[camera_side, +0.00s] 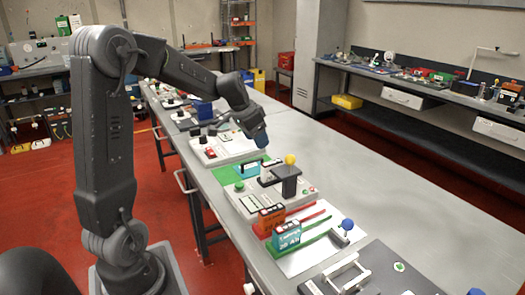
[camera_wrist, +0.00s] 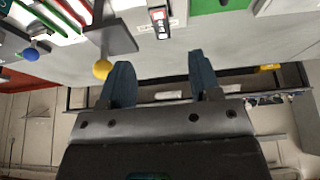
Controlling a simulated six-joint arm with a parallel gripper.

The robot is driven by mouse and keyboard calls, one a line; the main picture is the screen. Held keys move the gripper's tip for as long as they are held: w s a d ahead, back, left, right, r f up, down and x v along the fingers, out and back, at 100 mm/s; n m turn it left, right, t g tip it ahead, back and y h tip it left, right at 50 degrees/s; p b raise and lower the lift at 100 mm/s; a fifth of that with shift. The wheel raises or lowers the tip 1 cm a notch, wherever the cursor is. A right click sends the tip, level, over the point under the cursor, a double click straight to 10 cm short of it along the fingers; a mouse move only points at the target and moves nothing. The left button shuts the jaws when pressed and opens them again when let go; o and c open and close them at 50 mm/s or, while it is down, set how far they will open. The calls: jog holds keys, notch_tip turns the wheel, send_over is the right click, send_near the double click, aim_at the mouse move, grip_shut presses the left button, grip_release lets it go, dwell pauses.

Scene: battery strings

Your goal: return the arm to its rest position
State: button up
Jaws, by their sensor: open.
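My gripper (camera_wrist: 160,82) is open and empty in the wrist view, its two blue fingers apart with nothing between them. In the side view my gripper (camera_side: 261,138) hangs at the end of my raised arm, above the far part of the workbench (camera_side: 370,205). Its fingertips are too small there to tell apart. It is behind and to the left of a yellow ball (camera_side: 290,158) on a grey device with a dark post. The yellow ball also shows in the wrist view (camera_wrist: 102,69), left of the fingers.
An orange battery (camera_side: 271,220) and a teal battery (camera_side: 286,238) stand on red and green strips of a white board. A blue knob (camera_side: 347,225) is beside them. A white device (camera_side: 222,148) lies below my forearm.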

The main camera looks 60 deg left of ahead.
jog(key=s+d+r, duration=0.3)
jog(key=d, duration=0.4)
jog(key=s+d+r, duration=0.3)
jog(key=d, duration=0.3)
jog(key=s+d+f+t, duration=0.1)
jog(key=s+d, duration=0.9)
jog(key=s, duration=0.3)
jog(key=shift+d+f, duration=0.2)
jog(key=shift+f, duration=0.15)
